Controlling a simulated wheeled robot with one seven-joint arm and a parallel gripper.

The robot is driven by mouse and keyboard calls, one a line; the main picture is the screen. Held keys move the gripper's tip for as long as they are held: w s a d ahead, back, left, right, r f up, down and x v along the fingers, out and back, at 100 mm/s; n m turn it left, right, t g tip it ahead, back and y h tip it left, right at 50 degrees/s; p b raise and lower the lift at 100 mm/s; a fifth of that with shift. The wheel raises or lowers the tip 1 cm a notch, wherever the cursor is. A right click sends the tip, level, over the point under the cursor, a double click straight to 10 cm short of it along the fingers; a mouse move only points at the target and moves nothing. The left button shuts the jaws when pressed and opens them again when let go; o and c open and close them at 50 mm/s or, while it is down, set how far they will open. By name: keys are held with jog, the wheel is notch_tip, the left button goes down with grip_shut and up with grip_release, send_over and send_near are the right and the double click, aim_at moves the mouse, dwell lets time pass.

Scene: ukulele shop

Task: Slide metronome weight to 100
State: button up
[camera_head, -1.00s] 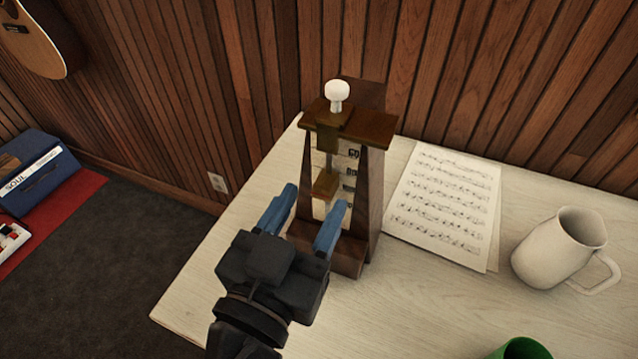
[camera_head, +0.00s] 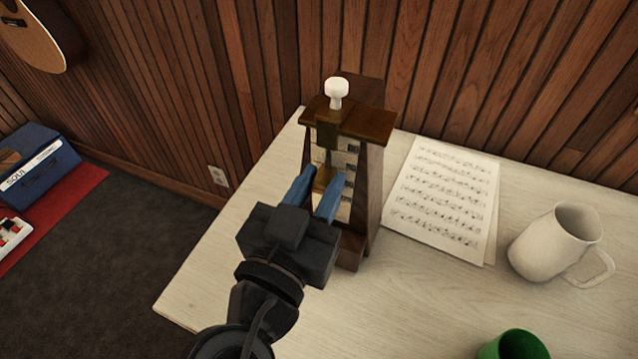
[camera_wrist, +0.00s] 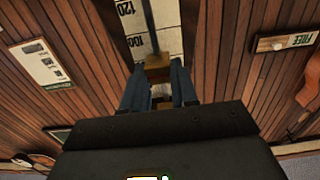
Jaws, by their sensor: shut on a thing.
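The wooden metronome (camera_head: 366,205) stands upright on the table with a white knob (camera_head: 336,92) on top. Its brass weight (camera_head: 325,178) sits on the rod in front of the pale number scale. In the wrist view the weight (camera_wrist: 158,64) lies between the blue fingers of my gripper (camera_wrist: 158,88). My gripper (camera_head: 314,188) is shut on the weight in the head view. The scale (camera_wrist: 140,25) shows 120 and 100 in the wrist view, with the weight's edge close by the 100. Marks beyond the weight are hidden by my gripper.
The metronome stands near the left edge of a pale table (camera_head: 420,300). Sheet music (camera_head: 440,200) lies right of it. A white mug (camera_head: 555,245) and a green cup (camera_head: 514,346) stand farther right. A wood-slat wall (camera_head: 480,70) is close behind.

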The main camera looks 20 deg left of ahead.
grip_shut()
notch_tip(320, 180, down, 3)
jog(key=b, duration=0.4)
jog(key=shift+d+f, duration=0.1)
jog(key=o, duration=0.8)
grip_release()
